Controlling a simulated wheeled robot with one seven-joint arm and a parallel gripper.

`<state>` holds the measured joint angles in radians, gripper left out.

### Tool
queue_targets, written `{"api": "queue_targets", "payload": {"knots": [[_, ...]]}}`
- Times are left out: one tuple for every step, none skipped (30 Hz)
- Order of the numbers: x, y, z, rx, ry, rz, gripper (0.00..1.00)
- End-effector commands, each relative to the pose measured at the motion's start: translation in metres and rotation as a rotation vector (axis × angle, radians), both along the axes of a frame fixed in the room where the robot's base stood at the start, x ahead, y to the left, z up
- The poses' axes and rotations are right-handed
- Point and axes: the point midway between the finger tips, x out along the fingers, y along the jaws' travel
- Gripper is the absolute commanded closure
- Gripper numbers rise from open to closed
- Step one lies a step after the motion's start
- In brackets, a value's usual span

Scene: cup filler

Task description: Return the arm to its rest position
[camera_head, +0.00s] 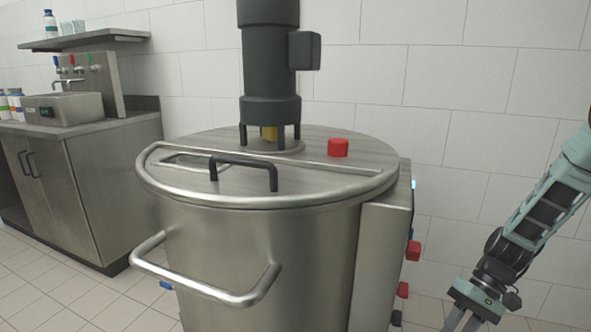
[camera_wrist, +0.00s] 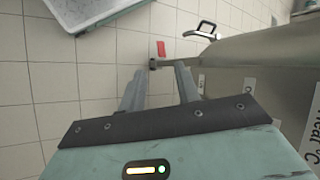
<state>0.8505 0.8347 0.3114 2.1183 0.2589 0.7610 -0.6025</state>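My gripper (camera_head: 464,318) hangs at the lower right in the head view, to the right of the steel tank and apart from it. Its fingertips run off the bottom edge there. In the wrist view my gripper (camera_wrist: 158,80) points down toward the tiled floor. Its two fingers stand apart with nothing held between them. My arm slopes down from the right edge in the head view.
A steel counter (camera_head: 90,180) stands left.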

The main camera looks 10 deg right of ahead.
Motion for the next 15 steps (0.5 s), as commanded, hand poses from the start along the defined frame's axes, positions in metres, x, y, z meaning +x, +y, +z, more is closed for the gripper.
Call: {"api": "queue_targets", "payload": {"knots": [[0.002, 0.007, 0.015, -0.085, -0.005, 0.044, 0.67], [0.003, 0.011, 0.021, -0.130, -0.008, 0.060, 0.67], [0.004, 0.016, 0.031, -0.190, -0.018, 0.079, 0.67], [0.005, 0.020, 0.039, -0.233, -0.028, 0.091, 0.67], [0.005, 0.023, 0.046, -0.275, -0.042, 0.103, 0.67], [0.006, 0.030, 0.057, -0.328, -0.063, 0.117, 0.67], [0.007, 0.034, 0.065, -0.365, -0.081, 0.125, 0.67], [0.008, 0.038, 0.073, -0.401, -0.103, 0.133, 0.67], [0.008, 0.045, 0.083, -0.445, -0.133, 0.140, 0.67], [0.008, 0.050, 0.091, -0.474, -0.157, 0.145, 0.67], [0.008, 0.054, 0.098, -0.500, -0.183, 0.146, 0.67], [0.008, 0.061, 0.107, -0.529, -0.216, 0.151, 0.67], [0.008, 0.065, 0.113, -0.548, -0.240, 0.150, 0.67], [0.007, 0.069, 0.119, -0.564, -0.263, 0.151, 0.67], [0.007, 0.075, 0.126, -0.581, -0.295, 0.151, 0.67]]}}
